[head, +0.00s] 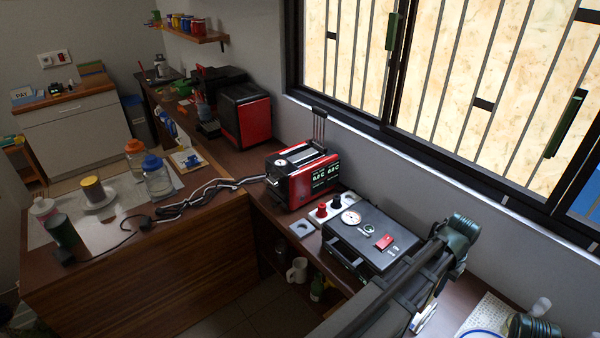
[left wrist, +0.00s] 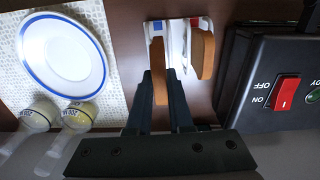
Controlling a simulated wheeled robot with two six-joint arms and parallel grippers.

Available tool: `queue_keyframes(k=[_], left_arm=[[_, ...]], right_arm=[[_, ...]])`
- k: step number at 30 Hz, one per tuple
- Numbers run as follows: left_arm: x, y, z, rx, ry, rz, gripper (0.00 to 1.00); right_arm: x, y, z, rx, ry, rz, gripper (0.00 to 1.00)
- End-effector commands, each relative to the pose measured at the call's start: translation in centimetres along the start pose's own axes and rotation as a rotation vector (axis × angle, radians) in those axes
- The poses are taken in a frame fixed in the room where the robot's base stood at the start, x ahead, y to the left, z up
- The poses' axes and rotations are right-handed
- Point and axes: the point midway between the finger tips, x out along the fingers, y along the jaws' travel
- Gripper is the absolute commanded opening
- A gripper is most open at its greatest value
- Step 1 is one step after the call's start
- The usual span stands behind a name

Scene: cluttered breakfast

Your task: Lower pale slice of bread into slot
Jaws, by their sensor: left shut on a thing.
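In the left wrist view my left gripper (left wrist: 163,78) is shut on a brown-orange slice of bread (left wrist: 160,62), seen edge-on between its two dark fingers. The slice overlaps the left side of a white slotted holder (left wrist: 173,27) with red and blue marks. A second, similar slice (left wrist: 203,52) stands at the holder's right side. I cannot tell how deep the held slice sits. In the head view my dark arm covers this area, and the fingers and slices are hidden. A small white piece (head: 425,318) shows beside the arm. My right gripper is not in view.
A black case (left wrist: 285,60) with a red switch is right of the holder; it also shows in the head view (head: 350,240). A blue-rimmed white plate (left wrist: 62,52) lies left on a woven mat (left wrist: 95,15), with two bottles (left wrist: 42,115) nearby. A red machine (head: 300,178) stands farther back.

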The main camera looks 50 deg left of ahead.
Motion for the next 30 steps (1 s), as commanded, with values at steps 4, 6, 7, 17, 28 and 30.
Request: queue_keyframes(k=[4,6,7,17,28,30], left_arm=[[-1.4,0.0,0.0,0.000,0.000,0.000,0.00],[-1.9,0.0,0.0,0.000,0.000,0.000,0.00],[-2.0,0.0,0.0,0.000,0.000,0.000,0.00],[-4.2,0.0,0.0,0.000,0.000,0.000,0.00],[-5.2,0.0,0.0,0.000,0.000,0.000,0.00],[-5.2,0.0,0.0,0.000,0.000,0.000,0.00]], right_arm=[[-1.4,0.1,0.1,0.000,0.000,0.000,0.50],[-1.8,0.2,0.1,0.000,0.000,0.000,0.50],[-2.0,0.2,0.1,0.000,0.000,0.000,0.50],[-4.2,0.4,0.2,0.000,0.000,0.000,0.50],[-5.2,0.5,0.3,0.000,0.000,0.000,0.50],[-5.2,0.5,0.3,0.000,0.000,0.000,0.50]])
